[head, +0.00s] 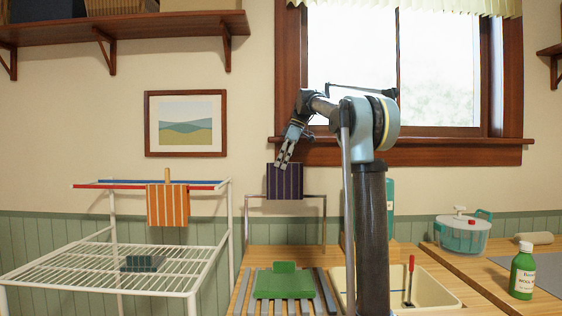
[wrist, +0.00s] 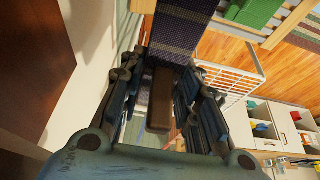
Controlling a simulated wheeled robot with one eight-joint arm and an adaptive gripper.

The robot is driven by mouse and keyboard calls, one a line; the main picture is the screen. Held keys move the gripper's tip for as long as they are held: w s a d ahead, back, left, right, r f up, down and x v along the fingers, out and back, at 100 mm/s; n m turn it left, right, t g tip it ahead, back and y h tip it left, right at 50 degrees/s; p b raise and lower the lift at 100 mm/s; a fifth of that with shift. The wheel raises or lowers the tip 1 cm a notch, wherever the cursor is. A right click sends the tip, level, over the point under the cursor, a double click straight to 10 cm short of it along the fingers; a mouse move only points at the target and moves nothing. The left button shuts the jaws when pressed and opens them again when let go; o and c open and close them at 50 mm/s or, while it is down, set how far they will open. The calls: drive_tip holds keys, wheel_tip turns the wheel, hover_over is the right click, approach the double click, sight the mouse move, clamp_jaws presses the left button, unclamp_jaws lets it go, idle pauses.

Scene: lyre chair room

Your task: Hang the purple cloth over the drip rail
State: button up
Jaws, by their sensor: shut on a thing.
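The purple cloth (head: 285,184), dark with thin pale stripes, hangs upright from my gripper (head: 283,163). In the wrist view the cloth (wrist: 182,28) extends beyond the fingers, and a brown block-like piece lies between the fingers of my gripper (wrist: 163,75), which is shut on it. The drip rail (head: 312,196) is a thin metal bar on two legs at the back of the wooden counter. In the head view the cloth's lower edge overlaps the rail's middle. I cannot tell whether the cloth touches the rail or is in front of it.
A white drying rack (head: 150,250) at the left carries an orange striped cloth (head: 168,206) and a dark folded cloth (head: 142,263). A sink (head: 440,289), green bottle (head: 523,272) and glass pot (head: 461,236) stand at right.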

sight(293, 165)
drive_tip(key=shift+f, duration=6.15)
drive_tip(key=o, duration=1.1)
drive_tip(key=v, duration=1.1)
drive_tip(key=shift+w+d+r, duration=0.1)
drive_tip(key=shift+d+r, duration=0.05)
drive_tip(key=shift+r, duration=0.25)
